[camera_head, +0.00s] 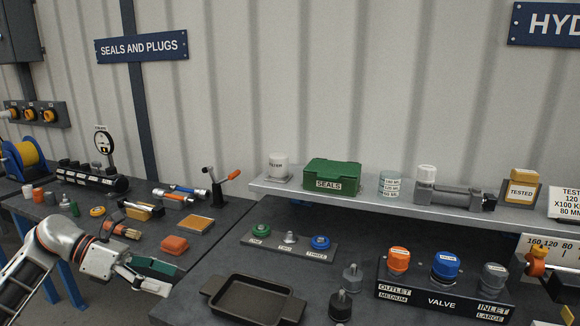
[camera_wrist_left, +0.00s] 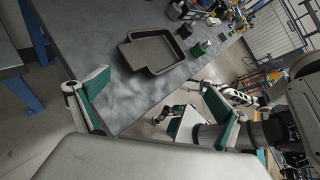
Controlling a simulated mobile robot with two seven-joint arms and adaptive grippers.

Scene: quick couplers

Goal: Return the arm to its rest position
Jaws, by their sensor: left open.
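My left arm (camera_head: 72,245) comes in from the left edge of the head view. Its gripper (camera_head: 158,277) is open, with nothing between the fingers, near the front edge of the left bench. In the left wrist view the two green-padded fingers of this gripper (camera_wrist_left: 155,110) stand wide apart, again with nothing between them.
A dark tray (camera_head: 212,288) lies on the bench right of the gripper; it also shows in the wrist view (camera_wrist_left: 127,50). A valve block (camera_head: 445,292) and a shelf (camera_head: 375,190) stand farther right.

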